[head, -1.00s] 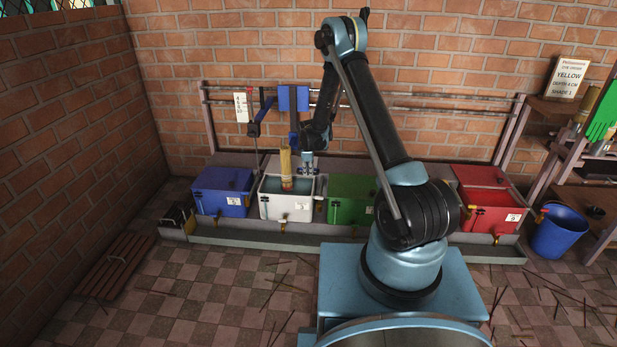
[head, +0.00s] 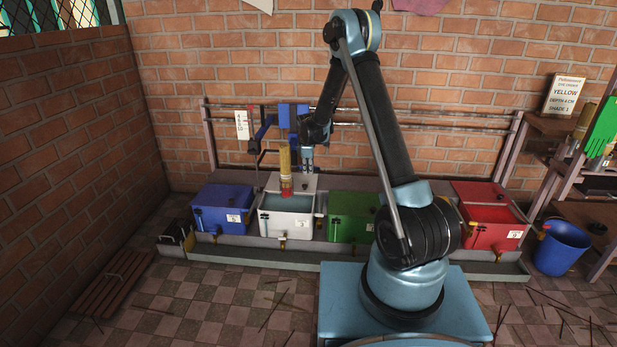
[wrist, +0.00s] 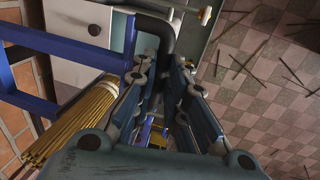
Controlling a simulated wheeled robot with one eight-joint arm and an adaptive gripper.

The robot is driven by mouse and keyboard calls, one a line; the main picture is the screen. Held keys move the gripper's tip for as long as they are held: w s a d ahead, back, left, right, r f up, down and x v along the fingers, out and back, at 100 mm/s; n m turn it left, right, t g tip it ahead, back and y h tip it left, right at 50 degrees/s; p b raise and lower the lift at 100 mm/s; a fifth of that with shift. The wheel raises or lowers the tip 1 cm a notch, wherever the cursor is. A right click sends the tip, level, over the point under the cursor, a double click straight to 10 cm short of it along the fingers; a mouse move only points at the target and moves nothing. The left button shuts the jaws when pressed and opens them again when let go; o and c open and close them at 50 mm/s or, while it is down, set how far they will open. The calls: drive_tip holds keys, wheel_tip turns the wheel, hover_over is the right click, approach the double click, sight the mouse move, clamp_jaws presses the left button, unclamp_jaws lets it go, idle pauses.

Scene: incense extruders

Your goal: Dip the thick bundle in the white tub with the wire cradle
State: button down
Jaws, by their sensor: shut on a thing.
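The thick bundle (head: 285,162) is tan-yellow with a red lower end and stands upright over the white tub (head: 286,225). Its red end is at the tub's opening; I cannot tell whether it touches the blue-green liquid. My gripper (head: 307,168) is just right of the bundle, above the tub's back. In the wrist view, my gripper (wrist: 163,115) is shut on a dark bent handle (wrist: 155,30). The bundle (wrist: 72,125) shows there at left, apart from the fingers. A blue frame (head: 293,115) stands behind the tub. The wire cradle cannot be made out.
A blue tub (head: 222,212) is left of the white one, with a green tub (head: 352,220) and a red tub (head: 490,225) to the right. A blue bucket (head: 562,247) and a wooden rack (head: 113,283) are on the floor. Loose sticks lie about.

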drive_tip(key=shift+w+r, duration=0.1)
drive_tip(key=shift+r, duration=0.6)
drive_tip(key=c, duration=1.6)
unclamp_jaws()
wheel_tip(320, 180, up, 12)
drive_tip(key=s, duration=0.2)
drive_tip(key=shift+s+f, duration=0.2)
